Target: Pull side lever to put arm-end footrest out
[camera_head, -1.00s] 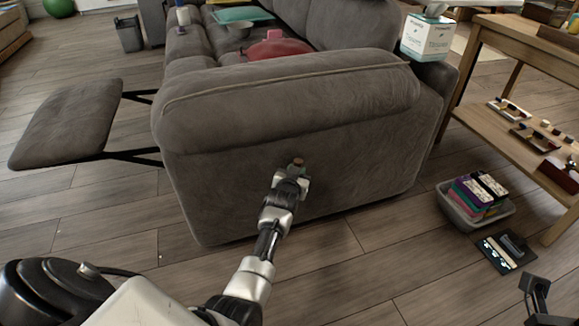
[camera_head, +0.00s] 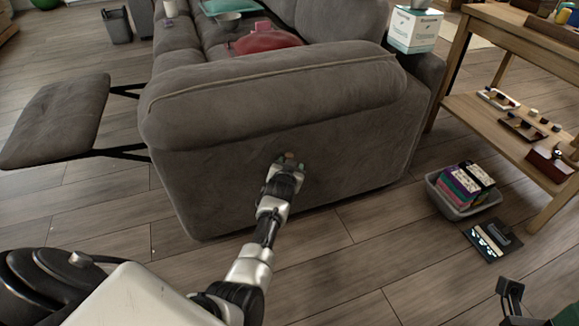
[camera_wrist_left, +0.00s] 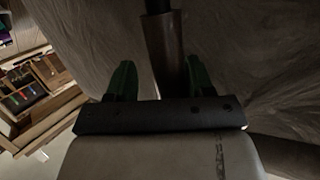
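The grey sofa's near arm (camera_head: 270,100) faces me. A padded footrest (camera_head: 55,118) stands out to the left on dark metal links, close to this arm end. My left gripper (camera_head: 287,160) is at the outer side panel, where the lever is mostly hidden in the head view. In the left wrist view, the brown lever (camera_wrist_left: 165,50) runs between the green fingertips of my left gripper (camera_wrist_left: 160,80). The fingers stand apart, with a visible gap on the left of the lever; the right finger is close to it. My right gripper (camera_head: 511,290) is at the lower right, only partly seen.
A wooden table with a lower shelf (camera_head: 510,115) stands on the right. A grey bin of colourful items (camera_head: 462,190) and a flat dark item (camera_head: 491,241) lie on the floor before it. Open floor (camera_head: 330,270) lies before the sofa.

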